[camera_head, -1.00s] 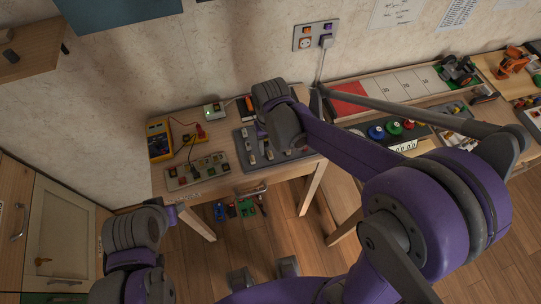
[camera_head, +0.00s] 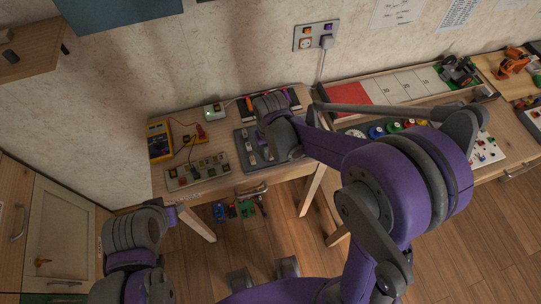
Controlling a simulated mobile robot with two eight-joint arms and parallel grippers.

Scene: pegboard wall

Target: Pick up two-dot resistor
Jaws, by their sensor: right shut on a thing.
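My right gripper (camera_head: 268,128) is over the dark grey tray (camera_head: 246,136) on the workbench. It is shut on a small part, but the wrist hides the fingertips and what they hold. Several small pale parts (camera_head: 251,158) stand in the tray on the left of my gripper. I cannot make out dots on any of them, so I cannot tell which is the two-dot resistor. My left gripper (camera_head: 174,214) is low in front of the bench's left end. Its fingers are too small and hidden to tell open from shut.
A component board (camera_head: 197,171) lies left of the tray. Behind it are a yellow multimeter (camera_head: 159,141) with leads and a white box with a green light (camera_head: 214,111). A second bench at right holds coloured knobs (camera_head: 393,128). Bare wood lies along the front edge.

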